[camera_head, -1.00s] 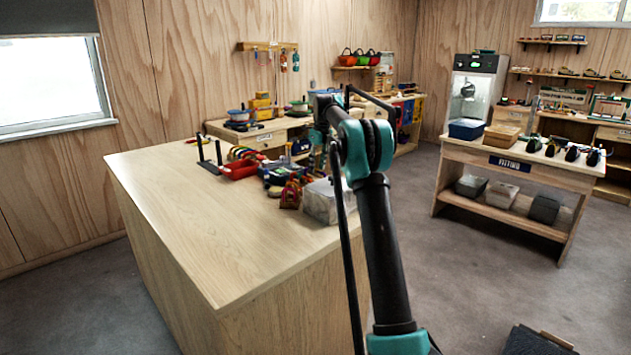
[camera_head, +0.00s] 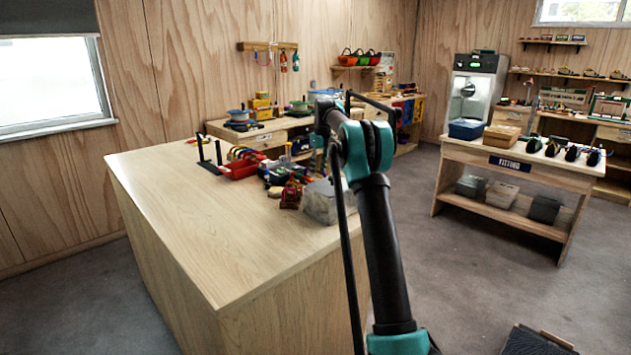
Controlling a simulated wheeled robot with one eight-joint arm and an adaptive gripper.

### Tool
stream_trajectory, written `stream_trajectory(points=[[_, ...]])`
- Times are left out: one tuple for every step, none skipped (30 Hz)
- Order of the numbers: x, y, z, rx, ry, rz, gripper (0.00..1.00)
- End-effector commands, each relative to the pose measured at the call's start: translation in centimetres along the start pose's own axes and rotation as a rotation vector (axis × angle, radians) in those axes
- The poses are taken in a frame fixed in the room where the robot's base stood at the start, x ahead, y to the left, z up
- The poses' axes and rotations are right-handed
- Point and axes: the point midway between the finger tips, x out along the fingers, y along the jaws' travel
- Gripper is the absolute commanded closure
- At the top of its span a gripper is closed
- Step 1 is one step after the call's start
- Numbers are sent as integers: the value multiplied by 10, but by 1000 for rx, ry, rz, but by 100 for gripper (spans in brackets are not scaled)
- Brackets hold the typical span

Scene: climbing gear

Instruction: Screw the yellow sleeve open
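I cannot make out the yellow sleeve on the workbench (camera_head: 190,235); it is too small or hidden. A black upright stand (camera_head: 207,155) is at the bench's back left edge, but I cannot tell what it holds. My arm (camera_head: 375,235) rises in front of the bench's right end and bends away from me near the teal joint. Its far end is over the bench's back right part, mostly behind my own links. The fingers of my gripper cannot be made out, so its opening and any contact are hidden.
A red tray (camera_head: 240,168), a dark red item (camera_head: 290,195) and a grey translucent box (camera_head: 321,205) crowd the bench's back right. The front and left of the bench top are bare. A fitting table (camera_head: 505,160) stands apart at right, with clear floor between.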

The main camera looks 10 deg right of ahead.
Motion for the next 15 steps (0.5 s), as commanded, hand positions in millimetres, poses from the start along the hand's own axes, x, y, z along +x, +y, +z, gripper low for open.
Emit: stream_trajectory(points=[[2,0,0,0,0,0,62],[3,0,-1,0,0,0,62],[4,0,-1,0,0,0,62],[5,0,-1,0,0,0,62],[6,0,-1,0,0,0,62],[7,0,-1,0,0,0,62],[8,0,-1,0,0,0,62],[9,0,-2,0,0,0,62],[10,0,-2,0,0,0,62],[11,0,-2,0,0,0,62],[11,0,-2,0,0,0,62],[12,0,-2,0,0,0,62],[12,0,-2,0,0,0,62],[12,0,-2,0,0,0,62],[12,0,-2,0,0,0,62]])
